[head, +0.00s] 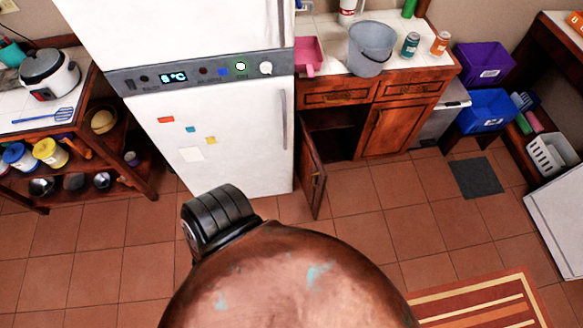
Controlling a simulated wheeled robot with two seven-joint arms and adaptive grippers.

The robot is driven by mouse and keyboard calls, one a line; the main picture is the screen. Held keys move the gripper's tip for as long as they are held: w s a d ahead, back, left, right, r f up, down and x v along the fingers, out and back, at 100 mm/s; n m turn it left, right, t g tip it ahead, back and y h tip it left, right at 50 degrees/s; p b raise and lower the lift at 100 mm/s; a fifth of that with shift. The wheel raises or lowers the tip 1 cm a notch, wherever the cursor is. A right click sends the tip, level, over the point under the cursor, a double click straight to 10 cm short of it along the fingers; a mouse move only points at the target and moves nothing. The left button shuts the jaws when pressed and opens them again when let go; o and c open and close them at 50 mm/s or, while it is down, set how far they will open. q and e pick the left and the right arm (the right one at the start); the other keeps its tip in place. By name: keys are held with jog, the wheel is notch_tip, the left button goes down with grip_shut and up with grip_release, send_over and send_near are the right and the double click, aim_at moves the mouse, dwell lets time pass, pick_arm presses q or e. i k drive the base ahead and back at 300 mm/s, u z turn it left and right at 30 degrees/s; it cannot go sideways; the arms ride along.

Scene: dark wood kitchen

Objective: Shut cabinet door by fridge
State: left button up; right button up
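The white fridge (225,125) stands upright left of centre, with a grey control band reading 8°C. To its right is a dark wood base cabinet. Its left door (313,172) stands wide open beside the fridge, swung out toward me, and shows a dark interior (332,132). The cabinet's right door (393,130) is shut, and so are the drawers (341,97) above. No gripper is in the head view. Part of my own body covers the lower middle and hides the floor there.
A grey bucket (370,50) and a pink container (308,55) stand on the counter. Purple (482,63) and blue bins (490,108) sit to the right. A striped rug (480,305) lies at lower right. Tiled floor before the cabinet is clear.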

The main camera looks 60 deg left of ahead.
aim_at(304, 172)
jog(key=k, duration=1)
jog(key=u, duration=1.45)
jog(key=i, duration=0.5)
